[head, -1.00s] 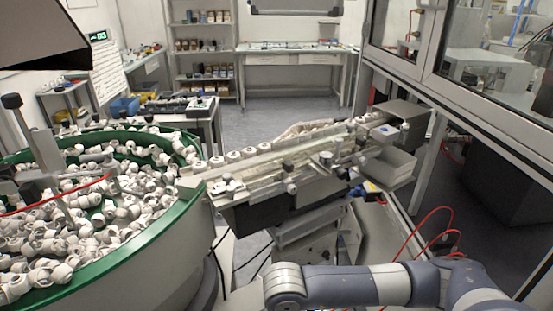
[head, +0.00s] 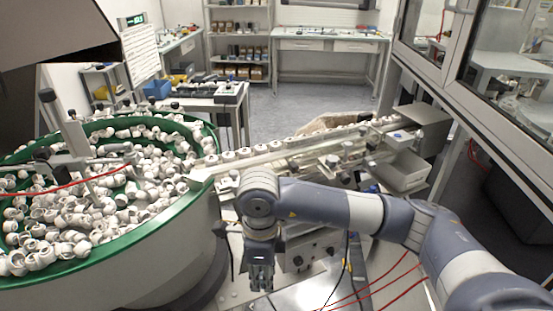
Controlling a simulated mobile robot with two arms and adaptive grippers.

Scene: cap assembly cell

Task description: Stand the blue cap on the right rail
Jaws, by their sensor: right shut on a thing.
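My right gripper (head: 261,278) hangs pointing down in front of the rail unit, left of the picture's middle at the bottom. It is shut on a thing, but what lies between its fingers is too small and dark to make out. I cannot make out the blue cap for certain. A sloping rail unit (head: 275,160) runs from the green-rimmed bowl up to a grey box at the right. A row of white caps (head: 245,152) stands along its back rail. My right forearm hides part of its front side. My left gripper is not in view.
The big green-rimmed bowl (head: 115,261) full of white parts fills the left. A grey box (head: 419,125) with a small blue spot and an open grey bin (head: 404,177) are at the rail unit's right end. Red hoses (head: 375,288) and a glass-windowed frame are at the right.

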